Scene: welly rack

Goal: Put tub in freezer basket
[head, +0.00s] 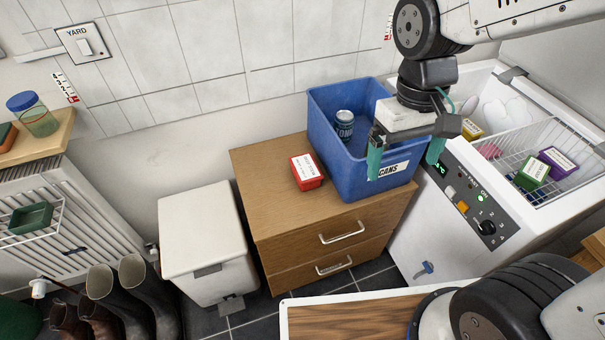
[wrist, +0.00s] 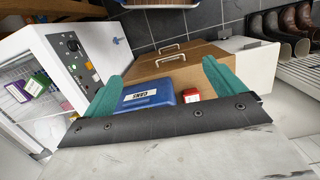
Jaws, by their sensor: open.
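A small red tub (head: 307,172) with a white label sits on top of the wooden drawer unit, left of the blue bin. It also shows in the wrist view (wrist: 190,97) between the fingers but well beyond them. The white wire freezer basket (head: 541,121) hangs in the open chest freezer at right, holding purple and green packs. The basket shows partly at the left edge of the wrist view. My gripper (head: 405,160) is open and empty, with teal fingers apart. In the head view it overlaps the blue bin, right of the red tub.
The blue bin (head: 335,165) labelled CANS stands on the drawer unit (head: 270,200) with a can (head: 344,124) inside. The white freezer (head: 420,230) stands right of it, with a yellow pack (head: 470,128) inside. A white pedal bin (head: 205,240) and boots (head: 140,295) are at left.

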